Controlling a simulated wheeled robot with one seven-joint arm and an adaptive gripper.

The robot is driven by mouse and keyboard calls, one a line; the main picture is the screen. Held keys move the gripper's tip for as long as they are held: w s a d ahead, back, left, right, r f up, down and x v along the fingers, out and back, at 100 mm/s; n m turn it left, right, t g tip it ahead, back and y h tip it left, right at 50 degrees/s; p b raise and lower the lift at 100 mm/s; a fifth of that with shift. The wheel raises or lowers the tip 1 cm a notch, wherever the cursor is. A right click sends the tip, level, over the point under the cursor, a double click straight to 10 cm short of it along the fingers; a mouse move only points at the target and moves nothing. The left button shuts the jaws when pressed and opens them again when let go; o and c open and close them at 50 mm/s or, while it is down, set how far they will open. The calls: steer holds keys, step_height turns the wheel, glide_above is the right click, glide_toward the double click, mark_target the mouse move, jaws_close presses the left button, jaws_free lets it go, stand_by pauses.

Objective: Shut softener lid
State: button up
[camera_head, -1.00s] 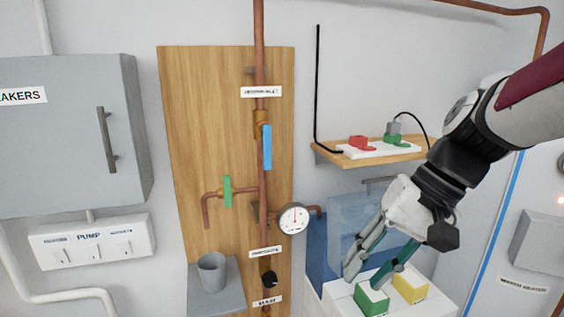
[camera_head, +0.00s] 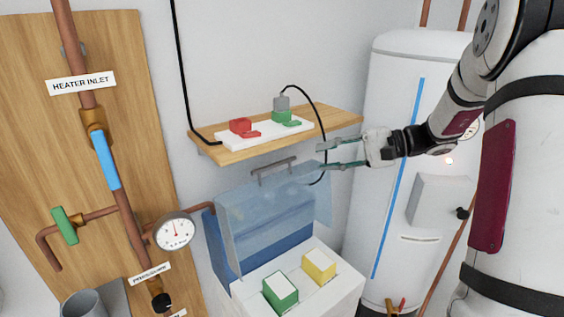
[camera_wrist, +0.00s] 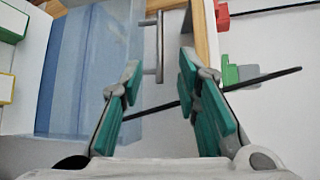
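The softener is a white cabinet (camera_head: 335,292) with a translucent blue lid (camera_head: 275,215) standing raised at its back. A grey bar handle (camera_head: 274,168) runs along the lid's upper edge. My gripper (camera_head: 319,158) is open and empty, just right of the handle in the head view, its green-padded fingers pointing left. In the wrist view the lid (camera_wrist: 85,75) fills the left side, and the handle (camera_wrist: 159,47) shows ahead between my open fingers (camera_wrist: 158,78). The fingers do not visibly touch it.
A wooden shelf (camera_head: 340,117) with a white power strip (camera_head: 250,139) and plugs is just above the handle. A black cable (camera_head: 322,125) hangs from it near my fingers. A white tank (camera_head: 392,90) stands at right. A pipe board (camera_head: 110,60) with a gauge (camera_head: 173,232) is at left.

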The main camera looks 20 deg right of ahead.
mark_target(273, 167)
steer(key=p+x, duration=0.2)
steer(key=x, duration=1)
steer(key=shift+a, duration=0.15)
jaws_close()
